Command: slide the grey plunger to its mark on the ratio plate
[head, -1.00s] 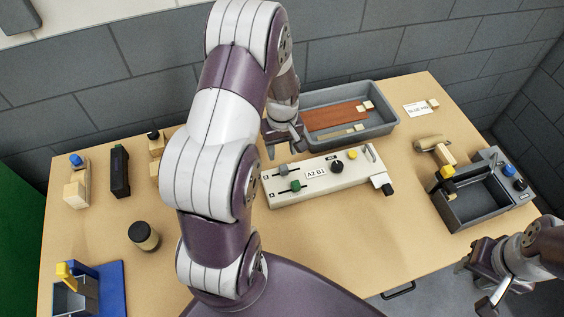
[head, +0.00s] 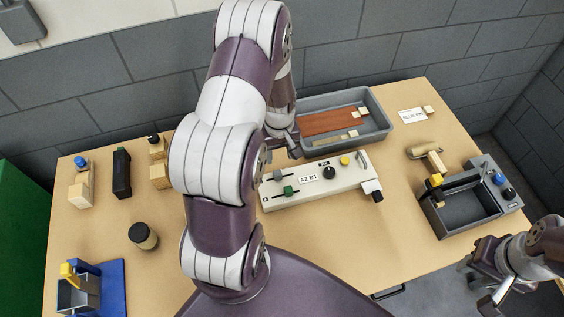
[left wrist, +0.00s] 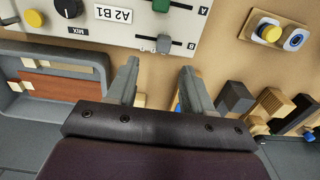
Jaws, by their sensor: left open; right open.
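The grey plunger (head: 279,174) sits in the slot marked B on the cream dosing unit (head: 330,192). It also shows in the left wrist view (left wrist: 164,43). The green plunger (head: 288,191) sits in the slot marked A. A white ratio plate (head: 308,179) reading "A2 B1" is beside the slots. My left gripper (left wrist: 158,72) is open and empty at the unit's far edge, with the grey plunger just beyond its fingertips and roughly between them. My arm partly hides it in the head view. My right gripper (head: 474,284) is open and empty off the table's right front edge.
A grey tray (head: 377,128) with a reddish-brown sheet stands behind the unit. A black knob (head: 330,172) and a yellow button (head: 345,160) are on the unit. A grey box (head: 440,225) stands at right. A dark jar (head: 143,236) stands left; the front middle table is clear.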

